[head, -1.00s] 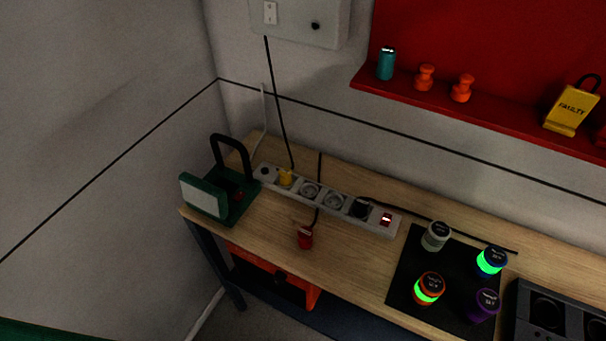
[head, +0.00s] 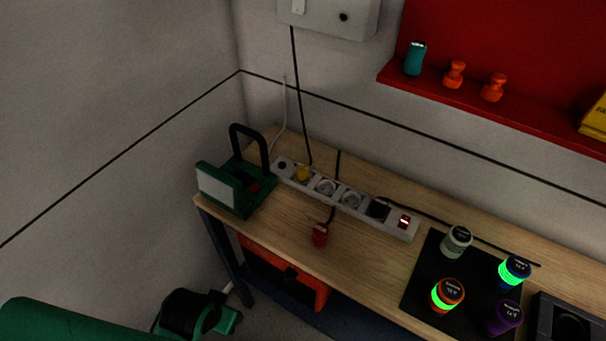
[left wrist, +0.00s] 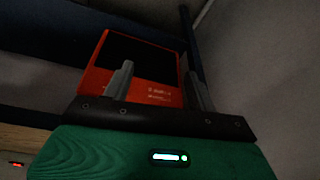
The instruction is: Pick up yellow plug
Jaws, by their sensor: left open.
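The yellow plug (head: 303,173) sits in a socket near the left end of the white power strip (head: 407,231) on the workbench. A black cable runs from it up to the wall box. My left arm enters at the bottom left of the head view, with the left gripper (head: 228,299) low beside the bench, well below and left of the plug. In the left wrist view the left gripper's two fingers (left wrist: 160,90) are apart with nothing between them, facing an orange-red box (left wrist: 104,75). My right gripper is not in view.
A green work lamp (head: 235,190) with a black handle stands left of the strip. A red plug (head: 320,234) lies in front. A black mat (head: 422,282) with several jars is at right. The orange-red box also shows under the bench (head: 318,295). Bench edge and leg are near my gripper.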

